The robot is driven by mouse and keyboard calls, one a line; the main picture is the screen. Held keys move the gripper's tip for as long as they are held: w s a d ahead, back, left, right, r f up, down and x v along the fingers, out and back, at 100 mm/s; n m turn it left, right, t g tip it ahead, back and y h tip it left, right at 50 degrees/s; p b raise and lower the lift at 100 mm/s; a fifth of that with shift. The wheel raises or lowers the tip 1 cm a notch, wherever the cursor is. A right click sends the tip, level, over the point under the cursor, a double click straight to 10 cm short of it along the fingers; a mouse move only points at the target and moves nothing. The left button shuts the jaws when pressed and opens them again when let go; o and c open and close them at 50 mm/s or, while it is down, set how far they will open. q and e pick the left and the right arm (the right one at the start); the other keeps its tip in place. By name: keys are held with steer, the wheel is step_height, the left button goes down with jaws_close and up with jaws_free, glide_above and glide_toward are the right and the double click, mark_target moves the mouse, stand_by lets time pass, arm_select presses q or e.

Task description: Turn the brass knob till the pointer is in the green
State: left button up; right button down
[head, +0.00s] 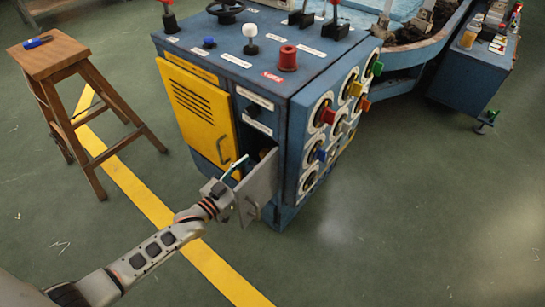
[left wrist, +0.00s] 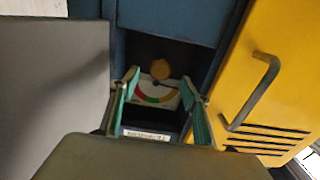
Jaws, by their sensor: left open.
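The brass knob (left wrist: 160,69) is a round golden piece inside a dark recess of the blue cabinet, in the left wrist view. Below it is a pale dial (left wrist: 157,96) with a curved red, green and yellow band. I cannot make out clearly where the pointer stands. My left gripper (head: 236,174) is at the mouth of the recess in the head view. In the left wrist view its two green-lined fingers (left wrist: 160,79) are spread, one each side of the dial, short of the knob. No contact shows. My right gripper is not in view.
A grey open door (head: 257,187) stands close beside my left gripper. A yellow door (head: 197,112) with a bar handle is on the other side. Coloured knobs and a red button (head: 288,58) are on the cabinet (head: 345,48). A wooden stool (head: 52,55) stands at left.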

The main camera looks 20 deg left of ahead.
mark_target(263, 157)
arm_select(q)
steer(key=x, duration=0.2)
steer(key=b+x, duration=0.1)
steer(key=x, duration=0.3)
steer(key=shift+w+f+b, duration=0.25)
steer(key=shift+b, duration=0.1)
steer(key=shift+w+d+r, duration=0.2)
steer(key=shift+w+d, duration=0.05)
steer(key=shift+w, duration=0.4)
steer(key=c, duration=1.2)
